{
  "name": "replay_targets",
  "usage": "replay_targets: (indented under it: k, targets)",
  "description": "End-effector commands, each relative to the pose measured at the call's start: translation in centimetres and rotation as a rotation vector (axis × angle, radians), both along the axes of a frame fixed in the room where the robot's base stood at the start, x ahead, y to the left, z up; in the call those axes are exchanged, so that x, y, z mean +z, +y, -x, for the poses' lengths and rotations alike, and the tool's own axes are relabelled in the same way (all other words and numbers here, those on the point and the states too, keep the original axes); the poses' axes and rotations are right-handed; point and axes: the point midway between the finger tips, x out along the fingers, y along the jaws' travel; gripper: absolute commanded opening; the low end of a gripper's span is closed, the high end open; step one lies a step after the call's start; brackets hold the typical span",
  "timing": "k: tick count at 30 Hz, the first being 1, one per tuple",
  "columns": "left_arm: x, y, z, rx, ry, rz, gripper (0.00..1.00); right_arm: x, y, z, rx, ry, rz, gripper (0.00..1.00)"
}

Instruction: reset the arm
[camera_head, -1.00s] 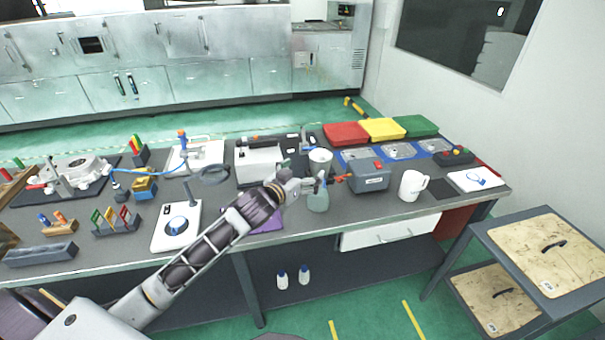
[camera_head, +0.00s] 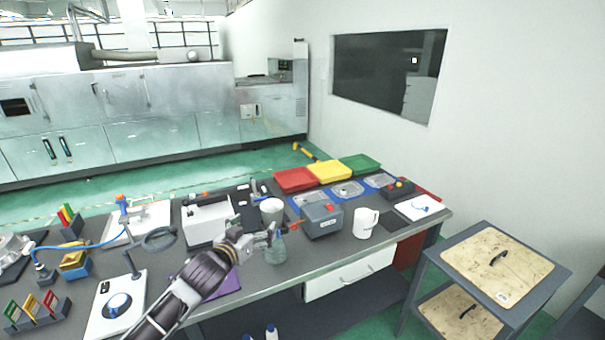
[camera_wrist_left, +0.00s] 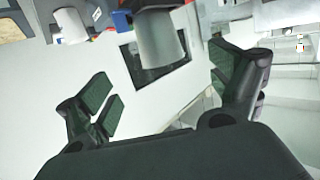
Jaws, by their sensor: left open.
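My left arm comes in from the lower left in the head view. Its gripper (camera_head: 268,236) is over the workbench (camera_head: 330,260), right by a translucent greenish bottle (camera_head: 276,252). I cannot tell whether they touch. In the left wrist view the two dark-green-padded fingers (camera_wrist_left: 165,95) are wide apart with nothing held between them. A grey cylinder (camera_wrist_left: 160,42) shows beyond them in that view. My right gripper is not in view.
A grey cylindrical container (camera_head: 271,208) stands just behind the gripper. A grey box (camera_head: 322,220) and white mug (camera_head: 366,223) stand to its right. Red (camera_head: 295,180), yellow (camera_head: 329,171) and green (camera_head: 360,164) trays line the back. A wood-topped cart (camera_head: 500,262) stands right.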

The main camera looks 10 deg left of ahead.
Motion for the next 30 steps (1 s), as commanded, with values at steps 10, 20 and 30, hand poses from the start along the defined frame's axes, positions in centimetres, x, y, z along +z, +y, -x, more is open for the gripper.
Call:
replay_targets:
  k: [10,20,30]
  targets:
    - [-4.9,-0.4,3.5,0.042,0.158,-0.035,0.92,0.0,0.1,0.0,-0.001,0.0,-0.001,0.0]
    - [-12.3,-0.7,11.5,0.083,0.464,-0.112,0.92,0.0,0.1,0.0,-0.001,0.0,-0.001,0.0]
    - [-17.6,-0.8,21.2,0.07,0.782,-0.174,0.92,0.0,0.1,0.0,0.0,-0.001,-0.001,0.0]
